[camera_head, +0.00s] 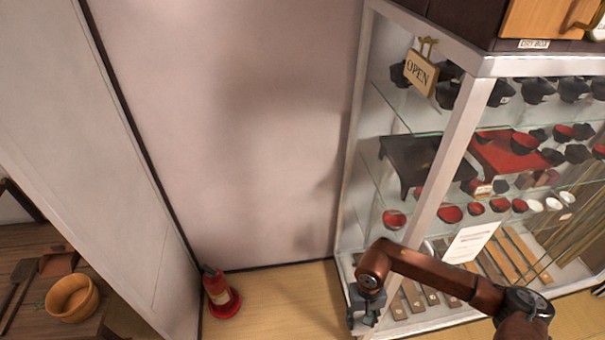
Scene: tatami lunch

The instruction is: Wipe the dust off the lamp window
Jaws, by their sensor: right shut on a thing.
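My right gripper (364,304) is at the bottom, a little right of the middle, pointing down in front of the lower left corner of the glass cabinet. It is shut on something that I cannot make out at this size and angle. My right arm comes in from the lower right. My left gripper is not in view. I see no lamp window and no dust in this view.
A glass display cabinet (458,150) with bowls and trays stands at right, with an OPEN sign (420,73) on it. A red fire extinguisher (220,294) stands on the floor by the wall. A wooden bowl (72,298) sits at lower left. Floor between is clear.

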